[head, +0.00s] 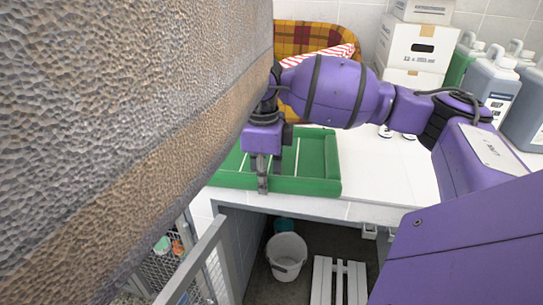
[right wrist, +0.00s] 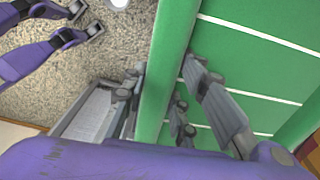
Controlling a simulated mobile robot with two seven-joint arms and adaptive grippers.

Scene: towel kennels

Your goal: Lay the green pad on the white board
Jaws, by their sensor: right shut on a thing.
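The green pad (head: 310,160), with a raised rim and thin white lines, is at the front left of the white worktop. My right gripper (head: 262,178) is shut on its near rim. In the right wrist view, the fingers (right wrist: 160,105) sit on either side of the green rim (right wrist: 168,75). A flat white surface, apparently the white board (head: 385,175), shows right of the pad. My arm hides part of it. Whether the pad touches the surface below is unclear. My left gripper does not show in the head view.
A large rough brown-grey mass (head: 130,120) blocks the left. Boxes (head: 415,45) and jugs (head: 490,80) stand at the back right. A plaid piece (head: 310,38) is behind. Below are a white bucket (head: 286,257), a slatted white rack (head: 340,282) and a grey gate (head: 195,265).

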